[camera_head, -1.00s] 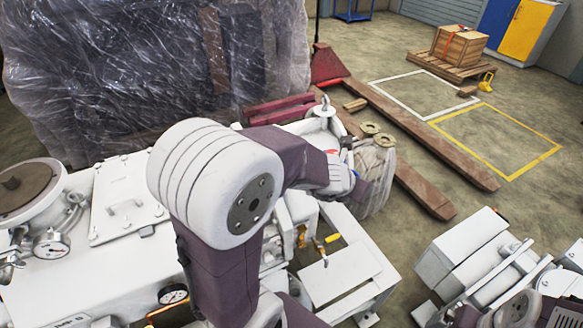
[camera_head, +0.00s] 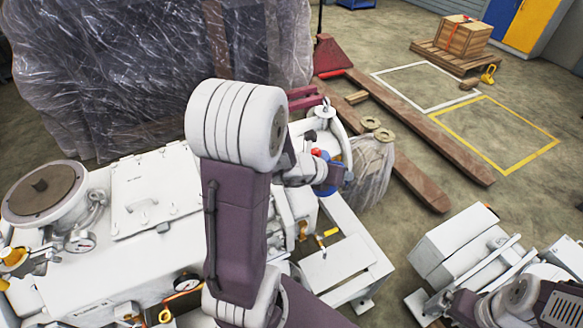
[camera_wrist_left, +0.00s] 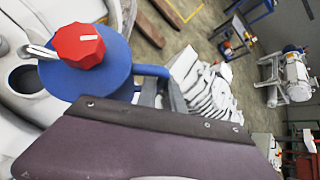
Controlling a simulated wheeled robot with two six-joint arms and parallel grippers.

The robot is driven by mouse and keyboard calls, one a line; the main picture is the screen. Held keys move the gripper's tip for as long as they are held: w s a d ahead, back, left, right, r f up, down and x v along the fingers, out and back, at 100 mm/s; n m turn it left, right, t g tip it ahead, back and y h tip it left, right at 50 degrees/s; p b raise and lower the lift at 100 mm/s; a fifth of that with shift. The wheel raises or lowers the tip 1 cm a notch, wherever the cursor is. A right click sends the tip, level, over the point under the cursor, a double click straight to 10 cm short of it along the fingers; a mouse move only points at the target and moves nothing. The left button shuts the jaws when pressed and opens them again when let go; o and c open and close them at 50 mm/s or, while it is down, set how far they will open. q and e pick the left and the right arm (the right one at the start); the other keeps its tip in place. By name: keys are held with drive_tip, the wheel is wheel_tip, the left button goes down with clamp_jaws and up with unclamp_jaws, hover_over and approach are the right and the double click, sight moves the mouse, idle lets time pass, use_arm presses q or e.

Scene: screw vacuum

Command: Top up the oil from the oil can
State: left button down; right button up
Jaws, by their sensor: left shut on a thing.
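The oil can is blue with a red cap. In the head view the oil can (camera_head: 329,180) shows at the end of my left arm, over the right end of the white vacuum pump (camera_head: 130,255). In the left wrist view the oil can (camera_wrist_left: 98,72) and its red cap (camera_wrist_left: 78,45) are close up, tilted in the picture, with a short metal spout (camera_wrist_left: 40,52) to the left. My left gripper (camera_head: 318,174) is shut on the oil can; its fingertips are largely hidden. A dark round opening (camera_wrist_left: 26,80) in the white machine shows just below the spout. My right gripper is out of view.
A film-wrapped load (camera_head: 130,70) stands behind the pump. Floor inside the yellow outline (camera_head: 495,135) is clear.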

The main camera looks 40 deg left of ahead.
sight(338, 163)
use_arm(q)
drive_tip(key=shift+n+h, duration=0.4)
drive_tip(key=shift+h, duration=0.1)
drive_tip(key=r+p, duration=0.1)
drive_tip(key=a+r+p, duration=0.1)
drive_tip(key=r+p, duration=0.2)
drive_tip(key=shift+a+r, duration=0.3)
drive_tip(key=shift+r, duration=0.1)
drive_tip(key=shift+a+r+h+p, duration=0.1)
drive_tip(key=shift+a+h+p, duration=0.2)
drive_tip(key=shift+p, duration=0.2)
drive_tip(key=shift+s+a+r+n+t+h+p, duration=0.25)
drive_tip(key=shift+a+r+n+t+h+p, duration=0.3)
drive_tip(key=shift+r+p, duration=0.45)
drive_tip(key=shift+a+f, duration=0.25)
drive_tip(key=shift+f, duration=0.05)
drive_tip(key=shift+a+r+n+h, duration=0.15)
drive_tip(key=shift+a+n+h, duration=0.1)
drive_tip(key=shift+a+h, duration=0.3)
drive_tip(key=shift+r+t, duration=0.1)
drive_tip(key=shift+t, duration=0.15)
drive_tip(key=shift+s+r+h, duration=0.1)
drive_tip(key=shift+r+h, duration=0.05)
drive_tip(key=shift+h, duration=0.15)
drive_tip(key=shift+a, duration=0.1)
